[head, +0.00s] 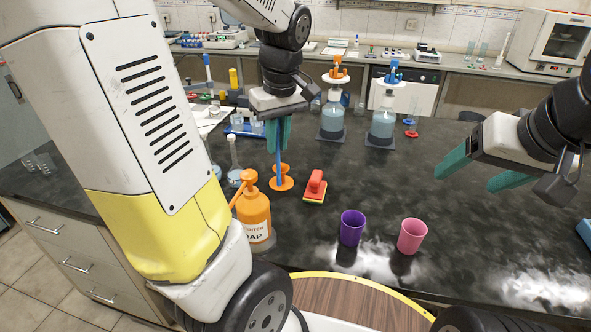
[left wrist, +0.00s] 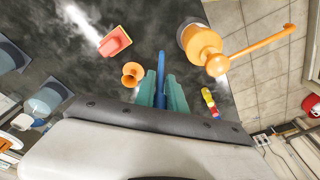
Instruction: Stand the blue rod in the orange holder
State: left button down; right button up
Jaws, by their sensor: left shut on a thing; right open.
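The blue rod (head: 278,164) hangs roughly upright from my left gripper (head: 280,146), whose teal fingers are shut on its upper part. It also shows between the fingers in the left wrist view (left wrist: 161,72). The orange holder (head: 282,184) stands on the dark bench, its round base flat. In the head view the rod overlaps the holder. In the left wrist view the holder (left wrist: 132,75) lies to the left of the rod, with a gap between them. My right gripper (head: 482,173) is open and empty over the right of the bench.
An orange soap bottle (head: 257,214) stands close in front of the holder. A red sponge-like block (head: 315,187) lies to its right. Purple (head: 352,228) and pink (head: 412,236) cups stand near the front edge. A glass flask (head: 235,162) stands left. The bench's right middle is clear.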

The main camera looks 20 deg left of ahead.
pick_arm(q)
notch_tip(320, 180, down, 3)
jog(key=shift+w+r, duration=0.1)
jog(key=shift+r, duration=0.05)
jog(key=w+a+f, duration=0.2)
jog(key=w, duration=0.5)
jog(key=w+a+f, duration=0.3)
jog(key=w, duration=0.4)
jog(key=shift+w+a, duration=0.35)
jog(key=shift+w, duration=0.05)
jog(key=shift+f, duration=0.45)
jog(key=c, duration=1.4)
grip_release()
